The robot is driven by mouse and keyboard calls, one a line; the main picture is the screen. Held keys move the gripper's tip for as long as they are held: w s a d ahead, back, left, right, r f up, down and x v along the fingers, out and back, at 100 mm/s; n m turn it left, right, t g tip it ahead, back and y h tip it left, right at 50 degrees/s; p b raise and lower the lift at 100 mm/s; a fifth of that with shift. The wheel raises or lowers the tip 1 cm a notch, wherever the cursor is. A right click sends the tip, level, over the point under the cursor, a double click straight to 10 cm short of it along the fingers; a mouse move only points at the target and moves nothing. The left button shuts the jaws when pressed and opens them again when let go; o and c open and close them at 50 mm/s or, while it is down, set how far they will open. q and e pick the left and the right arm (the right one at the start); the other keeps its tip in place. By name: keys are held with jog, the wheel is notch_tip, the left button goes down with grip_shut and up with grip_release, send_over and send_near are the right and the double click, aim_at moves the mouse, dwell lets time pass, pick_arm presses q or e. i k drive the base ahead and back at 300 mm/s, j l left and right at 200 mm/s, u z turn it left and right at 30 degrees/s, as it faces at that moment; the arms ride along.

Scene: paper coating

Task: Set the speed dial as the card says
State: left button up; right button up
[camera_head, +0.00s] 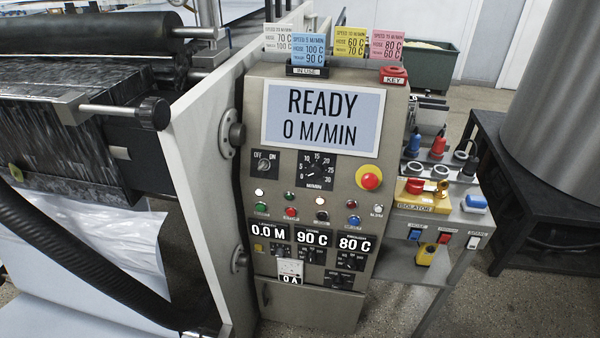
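The speed dial (316,170) is a black knob on a black plate marked M/MIN, with a scale of numbers around it, on the front of the grey control panel (255,130). Its pointer seems to face the low end at lower left, but it is small. The screen (323,117) above it reads READY, 0 M/MIN. A blue card (309,48) stands in the holder labelled IN USE (307,71); it appears to read SPEED 5 M/MIN, 100 C, 90 C. Neither of my grippers is in view.
White (282,38), yellow (350,41) and pink (387,45) cards stand beside the blue one. An OFF/ON switch (264,164) is left of the dial, a red stop button (369,178) right. A tool shelf (420,208) is at right, rollers (90,35) at left.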

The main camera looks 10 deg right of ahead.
aim_at(315, 171)
jog(key=l+u, duration=0.1)
jog(key=l, duration=0.5)
jog(key=k+l+u, duration=0.15)
jog(key=l, duration=0.5)
jog(key=l+u, duration=0.1)
jog(key=l, duration=0.5)
jog(key=k, duration=0.05)
